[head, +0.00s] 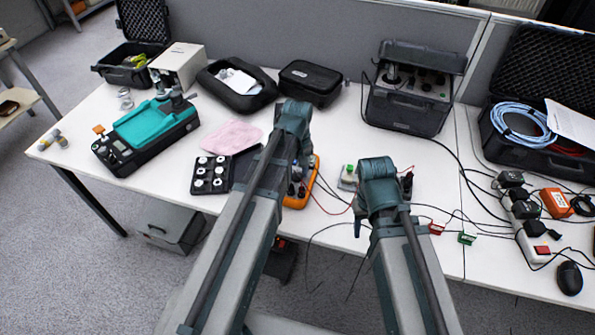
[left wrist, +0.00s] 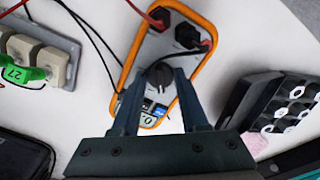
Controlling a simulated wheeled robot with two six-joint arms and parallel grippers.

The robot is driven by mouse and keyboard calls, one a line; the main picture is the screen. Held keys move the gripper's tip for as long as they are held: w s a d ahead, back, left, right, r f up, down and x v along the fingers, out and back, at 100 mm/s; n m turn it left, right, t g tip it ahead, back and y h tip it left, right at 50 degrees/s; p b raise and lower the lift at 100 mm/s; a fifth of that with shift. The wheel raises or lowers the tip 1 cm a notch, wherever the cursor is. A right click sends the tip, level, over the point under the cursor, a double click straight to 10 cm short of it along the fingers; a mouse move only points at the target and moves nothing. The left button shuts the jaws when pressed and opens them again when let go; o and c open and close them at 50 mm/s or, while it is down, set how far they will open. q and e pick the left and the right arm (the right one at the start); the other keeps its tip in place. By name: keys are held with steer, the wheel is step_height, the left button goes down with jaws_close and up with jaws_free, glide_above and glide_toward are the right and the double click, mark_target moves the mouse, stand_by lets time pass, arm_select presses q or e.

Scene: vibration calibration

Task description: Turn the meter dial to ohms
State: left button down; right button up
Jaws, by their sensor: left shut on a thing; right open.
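The orange-edged grey meter (head: 312,178) lies on the white table, partly hidden behind my left arm. In the left wrist view the meter (left wrist: 160,45) shows its black dial (left wrist: 159,74) near the middle. My left gripper (left wrist: 161,80) is shut on this dial, one finger on each side. The display, near the gripper's base, is partly covered. The dial's setting cannot be read. Red and black leads (left wrist: 190,36) are plugged into the meter's far end. My right gripper (head: 360,228) is open and apart from the meter, its fingers mostly hidden.
A grey block with green-marked terminals (left wrist: 32,72) stands beside the meter. A black tray of round parts (head: 211,174) lies left of the meter. Loose leads (head: 335,208) cross the table. A teal device (head: 155,122) and open cases stand further back.

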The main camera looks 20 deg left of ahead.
mark_target(297, 174)
arm_select(q)
steer(key=m, duration=0.6)
steer(key=shift+a, duration=0.1)
steer(key=shift+m, duration=0.3)
stand_by(0.4)
steer(key=shift+c, duration=2.2)
jaws_free()
steer(key=shift+r, duration=0.1)
arm_select(e)
steer(key=shift+r, duration=0.1)
arm_select(q)
step_height(297, 174, up, 14)
steer(key=p, duration=1.3)
steer(key=shift+f+p, duration=0.2)
steer(key=shift+p, duration=0.2)
arm_select(e)
step_height(297, 174, up, 14)
steer(key=shift+f, duration=0.25)
